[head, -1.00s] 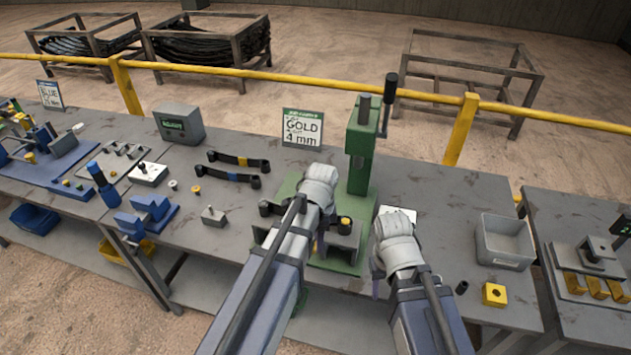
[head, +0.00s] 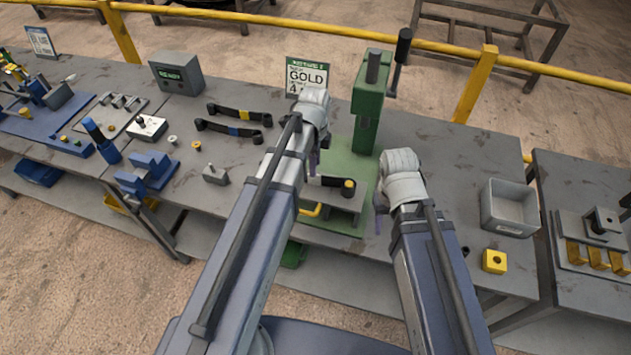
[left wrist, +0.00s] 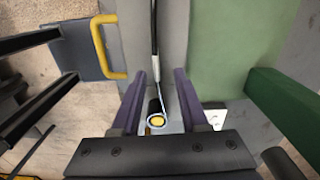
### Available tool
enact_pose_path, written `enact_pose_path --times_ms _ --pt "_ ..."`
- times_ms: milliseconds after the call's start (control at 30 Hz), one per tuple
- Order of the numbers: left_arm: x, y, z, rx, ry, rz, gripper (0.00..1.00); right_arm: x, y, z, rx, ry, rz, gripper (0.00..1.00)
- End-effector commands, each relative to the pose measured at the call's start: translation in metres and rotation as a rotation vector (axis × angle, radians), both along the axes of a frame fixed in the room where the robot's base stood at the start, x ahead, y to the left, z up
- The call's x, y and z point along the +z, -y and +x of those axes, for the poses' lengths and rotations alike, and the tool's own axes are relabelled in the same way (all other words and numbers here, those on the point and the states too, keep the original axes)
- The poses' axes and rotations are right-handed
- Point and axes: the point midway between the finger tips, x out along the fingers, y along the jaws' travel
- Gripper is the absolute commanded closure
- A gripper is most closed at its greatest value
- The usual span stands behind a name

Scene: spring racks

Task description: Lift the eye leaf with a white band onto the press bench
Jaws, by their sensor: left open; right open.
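A dark leaf (head: 326,181) lies on the grey block (head: 338,203) of the green press (head: 368,105), with a gold bushing (head: 348,187) at its right end.
A yellow handle (head: 311,211) sticks out at the press front. A grey bin (head: 510,210) and a yellow block (head: 494,262) are on the right. Blue fixtures (head: 148,170) and a small grey block (head: 215,175) are on the left. A sign reading GOLD (head: 306,76) stands behind.

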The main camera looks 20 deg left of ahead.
Motion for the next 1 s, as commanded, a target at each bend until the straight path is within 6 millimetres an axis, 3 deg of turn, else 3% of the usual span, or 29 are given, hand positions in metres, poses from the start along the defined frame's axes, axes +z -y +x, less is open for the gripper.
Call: enact_pose_path --times_ms 267,633,933,1000 --pt "-0.009 0.001 -0.001 0.000 0.000 0.000 0.56 -0.009 0.000 0.000 0.002 0.000 0.000 0.50" --pt "-0.051 0.003 -0.004 0.001 0.000 0.000 0.56 -0.051 0.000 0.000 0.005 0.000 -0.001 0.50" --pt "-0.051 0.003 -0.004 0.001 0.000 0.000 0.56 -0.051 0.000 0.000 0.004 0.000 -0.001 0.50" --pt "-0.051 0.003 -0.004 0.001 0.000 0.000 0.63 -0.051 0.000 0.000 0.004 0.000 -0.001 0.50"
